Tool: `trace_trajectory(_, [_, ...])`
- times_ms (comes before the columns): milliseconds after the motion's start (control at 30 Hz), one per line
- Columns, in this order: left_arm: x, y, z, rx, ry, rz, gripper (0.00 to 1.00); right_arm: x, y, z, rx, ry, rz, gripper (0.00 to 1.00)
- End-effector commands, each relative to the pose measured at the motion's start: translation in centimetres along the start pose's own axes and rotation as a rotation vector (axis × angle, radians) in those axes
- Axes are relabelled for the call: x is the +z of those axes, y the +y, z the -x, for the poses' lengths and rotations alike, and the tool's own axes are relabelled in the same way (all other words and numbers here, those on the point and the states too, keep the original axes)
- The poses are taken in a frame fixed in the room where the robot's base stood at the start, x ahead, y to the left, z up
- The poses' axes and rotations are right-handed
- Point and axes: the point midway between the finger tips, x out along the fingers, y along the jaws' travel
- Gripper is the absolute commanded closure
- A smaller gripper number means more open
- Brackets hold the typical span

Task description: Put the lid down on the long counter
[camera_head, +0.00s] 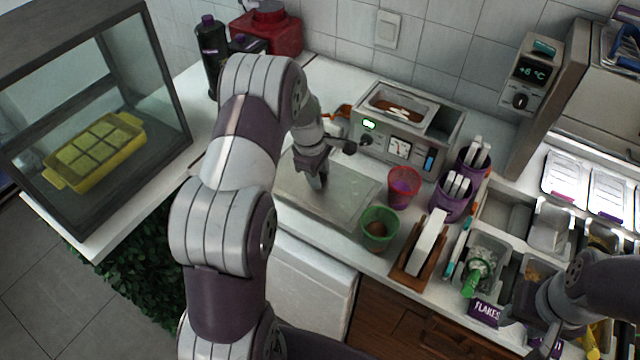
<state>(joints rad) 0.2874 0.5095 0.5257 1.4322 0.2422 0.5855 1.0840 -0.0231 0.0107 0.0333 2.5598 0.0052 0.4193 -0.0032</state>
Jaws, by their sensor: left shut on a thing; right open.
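My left gripper (317,180) points down at a flat, pale, see-through grey panel (345,208), which looks like the lid, over the long counter (290,222). Its fingers are shut at the panel; the exact grip is too small to see. I cannot tell whether the panel touches the counter. My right gripper (548,343) is open at the lower right, low over the front of the topping bins and partly hidden by its own arm.
A grey warmer (385,145) with an open well stands behind the panel. Red (404,187) and green (380,229) cups stand at its right, then a brown holder (412,262). A glass case (95,50) with a yellow tray (95,160) is at the left.

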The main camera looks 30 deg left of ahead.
Motion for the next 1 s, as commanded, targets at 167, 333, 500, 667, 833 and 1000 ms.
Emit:
trace_trajectory(167, [-0.2, -0.2, -1.8, 0.000, 0.000, -0.001, 1.00, 0.0, 0.0, 0.3, 0.000, 0.000, 0.000, 0.57])
trace_trajectory(333, [-0.5, -0.6, -4.5, 0.001, 0.000, 0.000, 1.00, -0.1, 0.0, 0.6, 0.000, 0.000, 0.000, 0.57])
trace_trajectory(500, [-0.5, -0.5, -4.6, 0.003, 0.001, -0.001, 1.00, -0.1, 0.0, 0.5, 0.000, 0.000, 0.000, 0.57])
trace_trajectory(667, [-0.5, -0.6, -4.9, 0.001, 0.000, 0.000, 0.52, 0.0, 0.0, 0.4, 0.000, 0.000, 0.000, 0.57])
trace_trajectory(833, [-0.5, -0.6, -4.8, 0.001, 0.000, 0.000, 0.36, 0.0, 0.0, 0.4, 0.000, 0.000, 0.000, 0.57])
trace_trajectory(1000, [-0.5, -0.6, -4.7, 0.002, 0.000, 0.000, 0.36, -0.1, 0.0, 0.5, 0.000, 0.000, 0.000, 0.57])
